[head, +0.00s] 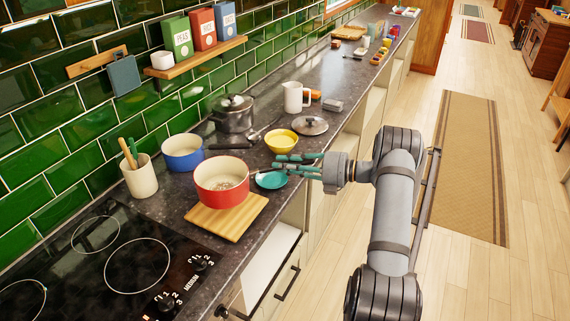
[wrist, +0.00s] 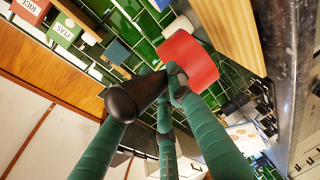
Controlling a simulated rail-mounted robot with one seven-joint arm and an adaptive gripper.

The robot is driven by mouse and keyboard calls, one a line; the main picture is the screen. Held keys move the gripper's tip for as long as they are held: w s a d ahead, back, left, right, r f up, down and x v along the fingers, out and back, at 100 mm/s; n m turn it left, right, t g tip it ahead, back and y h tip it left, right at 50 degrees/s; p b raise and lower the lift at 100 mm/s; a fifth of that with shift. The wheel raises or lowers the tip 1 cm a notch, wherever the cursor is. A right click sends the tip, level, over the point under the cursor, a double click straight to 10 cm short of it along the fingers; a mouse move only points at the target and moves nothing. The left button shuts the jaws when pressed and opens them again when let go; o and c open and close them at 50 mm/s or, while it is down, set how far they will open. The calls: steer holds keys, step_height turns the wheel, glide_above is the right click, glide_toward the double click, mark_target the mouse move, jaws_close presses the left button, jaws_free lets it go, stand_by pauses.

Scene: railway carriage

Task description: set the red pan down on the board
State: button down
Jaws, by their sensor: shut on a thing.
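The red pan (head: 222,184), pale inside, is over the wooden board (head: 232,226) at the counter's front edge. It looks level; I cannot tell whether its base touches the board or hangs just above it. My gripper (head: 281,164), with green fingers, reaches in from the right and is shut on the pan's handle, mostly hidden in the head view. In the wrist view the fingers (wrist: 172,78) close around the dark handle (wrist: 122,101), and the red pan wall (wrist: 188,60) shows beyond them.
A blue pot (head: 182,153) and a utensil crock (head: 140,177) stand left of the pan. A teal dish (head: 271,180) lies close on its right, with a yellow bowl (head: 281,142) behind. The black hob (head: 110,265) is in front. A grey pot (head: 234,114) stands farther back.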

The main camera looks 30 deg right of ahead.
step_height(320, 180, down, 6)
steer(key=b, duration=0.4)
steer(key=shift+f, duration=0.15)
steer(key=shift+f+b, duration=0.25)
steer(key=shift+b, duration=0.15)
stand_by(0.3)
steer(key=c, duration=1.5)
jaws_free()
steer(key=shift+f, duration=0.15)
steer(key=c, duration=0.3)
steer(key=shift+c, duration=0.3)
steer(key=shift+s, duration=0.1)
